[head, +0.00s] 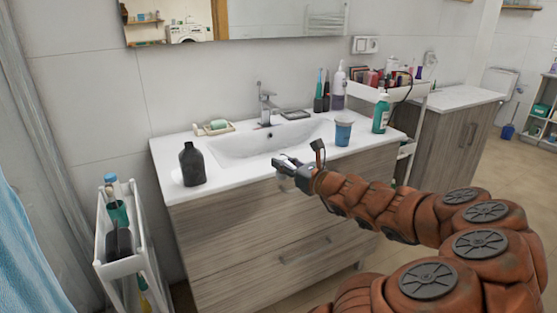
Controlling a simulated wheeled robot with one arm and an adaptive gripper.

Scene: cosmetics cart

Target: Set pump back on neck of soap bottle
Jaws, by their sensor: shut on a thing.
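A dark bottle (192,165) with a bare, narrow neck stands upright at the left end of the white washbasin counter. I take it to be the soap bottle; no pump shows on it. My gripper (284,171) is in front of the basin's front edge, to the right of the bottle and well apart from it. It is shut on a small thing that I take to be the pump. The fingers and the small size hide its shape and tilt. A small dark upright part shows beside my wrist; I cannot tell what it is.
The basin (262,145) has a faucet (265,103) behind it. A soap dish (214,128) is at the back left. A blue cup (343,131) and a green bottle (381,113) stand at the right. A white cart (122,266) is at the lower left.

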